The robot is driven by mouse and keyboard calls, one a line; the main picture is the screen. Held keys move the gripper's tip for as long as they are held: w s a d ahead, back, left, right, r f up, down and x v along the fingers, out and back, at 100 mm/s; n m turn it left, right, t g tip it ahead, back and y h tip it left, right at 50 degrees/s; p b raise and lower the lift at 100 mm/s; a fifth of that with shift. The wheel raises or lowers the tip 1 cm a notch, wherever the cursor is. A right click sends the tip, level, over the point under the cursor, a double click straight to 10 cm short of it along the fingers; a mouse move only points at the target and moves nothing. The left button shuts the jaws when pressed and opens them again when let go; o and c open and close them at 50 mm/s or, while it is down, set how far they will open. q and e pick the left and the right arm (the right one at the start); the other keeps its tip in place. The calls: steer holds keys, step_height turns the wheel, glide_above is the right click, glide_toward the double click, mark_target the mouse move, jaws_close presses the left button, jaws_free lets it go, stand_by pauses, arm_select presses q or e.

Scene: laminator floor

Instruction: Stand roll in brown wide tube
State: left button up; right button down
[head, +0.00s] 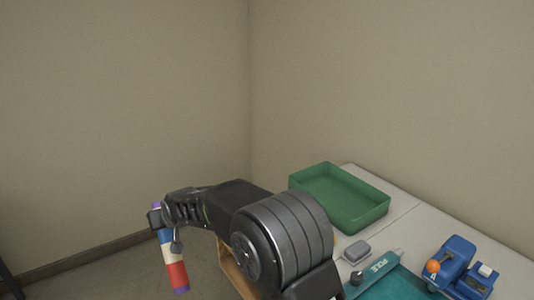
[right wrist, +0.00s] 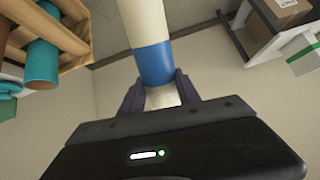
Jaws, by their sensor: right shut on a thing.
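The roll (head: 170,252), a slim cylinder with blue, white, red and purple bands, hangs slightly tilted at the left of the head view. My right gripper (head: 158,217) is shut on its upper part. In the right wrist view the roll (right wrist: 154,58) shows its cream and blue part between the fingers of my right gripper (right wrist: 157,90). It is held clear of any surface. My left gripper is not in view.
A wooden rack (right wrist: 72,42) holds a teal tube (right wrist: 42,62) in the right wrist view. A shelf with a cardboard box (right wrist: 278,14) is at right. In the head view, a green tray (head: 362,217) and blue device (head: 455,265) stand on the table.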

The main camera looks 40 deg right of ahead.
steer(key=s+d+r+m+t+h+p, duration=0.1)
steer(key=d+r, duration=0.4)
steer(key=d, duration=0.5)
steer(key=s+d+r+m+t+h+p, duration=0.1)
steer(key=s+d+r+m+t+h, duration=0.1)
steer(key=d+h, duration=0.4)
steer(key=s+d+r+m+t+h+p, duration=0.1)
steer(key=s+d+r+m+t+h, duration=0.1)
steer(key=d+r, duration=0.5)
steer(key=s+d+m+h, duration=0.1)
steer(key=s+d+h, duration=0.1)
steer(key=d, duration=0.4)
steer(key=shift+s+d+r, duration=0.2)
steer(key=shift+d+r, duration=0.1)
step_height(320, 180, down, 24)
steer(key=b, duration=2)
steer(key=shift+f+b, duration=0.15)
steer(key=shift+b, duration=0.25)
